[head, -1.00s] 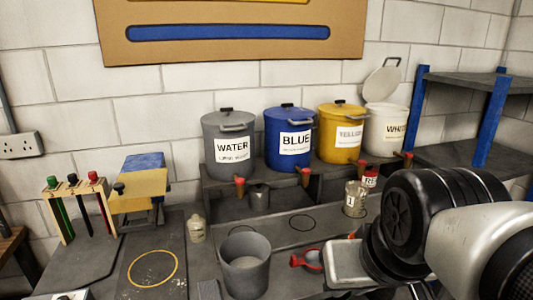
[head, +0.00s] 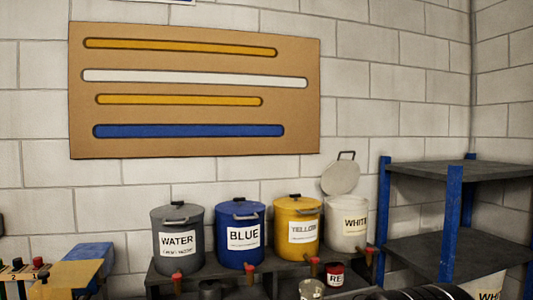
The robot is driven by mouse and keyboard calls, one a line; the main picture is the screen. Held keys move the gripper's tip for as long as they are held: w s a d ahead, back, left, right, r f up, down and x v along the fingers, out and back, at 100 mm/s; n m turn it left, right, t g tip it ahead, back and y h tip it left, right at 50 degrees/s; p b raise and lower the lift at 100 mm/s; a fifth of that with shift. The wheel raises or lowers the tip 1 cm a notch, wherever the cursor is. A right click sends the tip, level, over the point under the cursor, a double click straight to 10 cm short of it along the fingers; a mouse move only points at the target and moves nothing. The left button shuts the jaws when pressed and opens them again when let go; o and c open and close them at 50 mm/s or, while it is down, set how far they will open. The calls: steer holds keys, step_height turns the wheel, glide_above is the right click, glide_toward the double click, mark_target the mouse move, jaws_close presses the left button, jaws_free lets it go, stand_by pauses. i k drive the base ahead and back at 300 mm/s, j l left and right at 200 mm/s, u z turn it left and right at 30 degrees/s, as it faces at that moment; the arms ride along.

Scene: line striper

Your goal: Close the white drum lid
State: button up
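The white drum (head: 347,222), labelled "WHITE", stands at the right end of the drum row on the dark shelf. Its pale round lid (head: 341,178) is open, tilted up at the back of the drum, with a dark handle at its top edge. My gripper is not visible in the head view. Only a black part of my arm shows at the bottom right edge, below the white drum.
Grey water (head: 177,262), blue (head: 240,258) and yellow (head: 298,246) drums with lids on stand left of it. A small red-labelled tin (head: 335,274) sits below on the bench. Blue-posted shelving (head: 450,222) stands at the right. A striped board (head: 194,110) hangs above.

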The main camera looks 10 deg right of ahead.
mark_target(341, 175)
steer(key=l+u, duration=0.15)
steer(key=l, duration=0.4)
steer(key=k+l+u, duration=0.1)
steer(key=l, duration=0.45)
steer(key=l+u, duration=0.15)
steer(key=l, duration=0.4)
steer(key=k+l+u, duration=0.1)
steer(key=l, duration=0.45)
steer(key=l+u, duration=0.25)
steer(key=l, duration=0.85)
